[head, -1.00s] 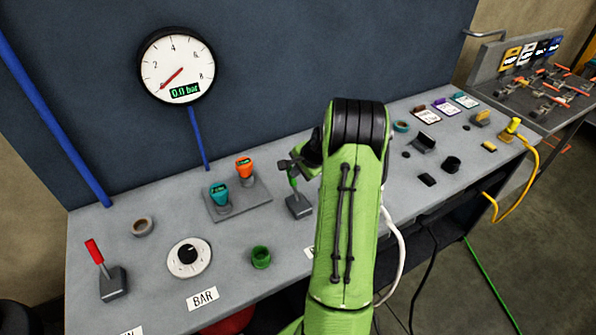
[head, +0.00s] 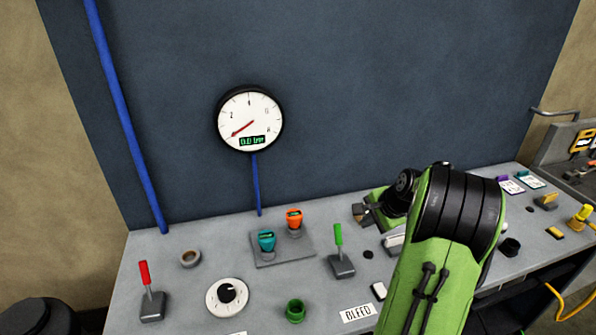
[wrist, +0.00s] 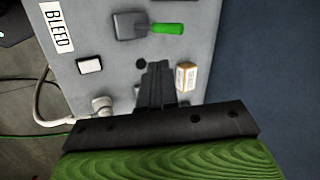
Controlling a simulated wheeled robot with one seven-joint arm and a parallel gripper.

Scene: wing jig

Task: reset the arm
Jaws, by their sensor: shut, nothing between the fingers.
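My green arm with black joints reaches over the grey bench (head: 205,263) in the head view. My gripper (head: 362,211) is raised above the bench, to the right of the green-handled lever (head: 338,240). In the wrist view my gripper (wrist: 158,68) shows its two dark fingers together with nothing between them. The green lever (wrist: 165,28) lies beyond the fingertips there, apart from them. A small labelled block (wrist: 186,78) shows just right of the fingers.
A round gauge (head: 250,120) on the dark panel reads about zero. A BLEED label (head: 357,313) lies at the front.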

